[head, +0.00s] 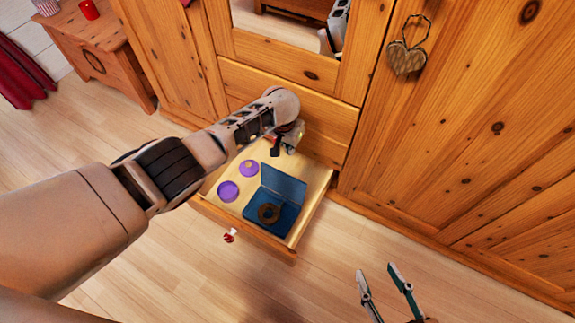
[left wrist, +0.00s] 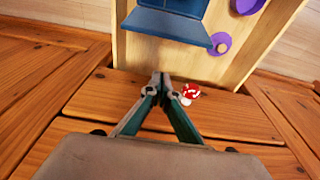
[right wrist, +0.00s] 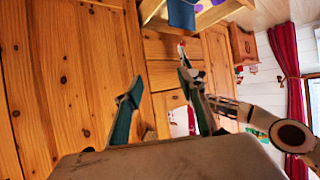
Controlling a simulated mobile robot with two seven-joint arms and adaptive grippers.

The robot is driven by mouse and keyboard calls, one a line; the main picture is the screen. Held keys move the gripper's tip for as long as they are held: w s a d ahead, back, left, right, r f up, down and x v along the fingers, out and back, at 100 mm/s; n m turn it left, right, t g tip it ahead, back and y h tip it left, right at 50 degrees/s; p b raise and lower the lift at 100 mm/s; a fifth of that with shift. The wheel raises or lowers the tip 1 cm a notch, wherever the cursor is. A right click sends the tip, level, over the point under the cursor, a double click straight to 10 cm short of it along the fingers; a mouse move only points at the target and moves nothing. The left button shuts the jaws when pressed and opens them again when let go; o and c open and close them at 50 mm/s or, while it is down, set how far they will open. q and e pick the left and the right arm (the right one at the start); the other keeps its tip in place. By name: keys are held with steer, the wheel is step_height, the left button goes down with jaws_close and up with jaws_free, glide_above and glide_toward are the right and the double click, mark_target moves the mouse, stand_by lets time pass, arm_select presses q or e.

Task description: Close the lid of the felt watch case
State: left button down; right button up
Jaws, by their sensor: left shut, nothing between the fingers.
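The blue felt watch case (head: 262,222) lies in the pulled-out drawer. Its lid (head: 283,186) stands up on the side facing the wardrobe, and a brown ring-shaped thing (head: 269,213) sits in the base. In the left wrist view the case's lid (left wrist: 165,25) is at the top. My left gripper (head: 284,143) is shut and empty, above the drawer's back end, behind the raised lid and apart from it; its fingertips show in the left wrist view (left wrist: 162,82). My right gripper (head: 378,280) is open and empty, over the floor right of the drawer; it also shows in the right wrist view (right wrist: 159,80).
A purple dish (head: 228,191) and a purple round piece with a tan centre (head: 249,168) lie left of the case. The drawer (head: 250,232) has a red-and-white mushroom knob (head: 230,236). The wardrobe front (head: 470,130) rises behind and right. Floor in front is clear.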

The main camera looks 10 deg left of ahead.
arm_select(q)
steer(key=b, duration=0.3)
glide_above(288, 173)
step_height(288, 173, down, 6)
step_height(288, 173, down, 2)
steer(key=shift+f+b, duration=0.15)
steer(key=shift+b, duration=0.35)
steer(key=shift+s+a+f, duration=0.15)
steer(key=shift+s, duration=0.2)
steer(key=shift+s+f, duration=0.1)
steer(key=shift+s, duration=0.3)
steer(key=shift+f, duration=0.15)
arm_select(e)
steer(key=a, duration=0.1)
steer(key=a+r+m, duration=0.1)
steer(key=a+y, duration=0.1)
steer(key=shift+w+a+r+m+t, duration=0.1)
steer(key=shift+w+r+m+t, duration=0.05)
steer(key=shift+w+m+t, duration=0.2)
steer(key=shift+r, duration=0.1)
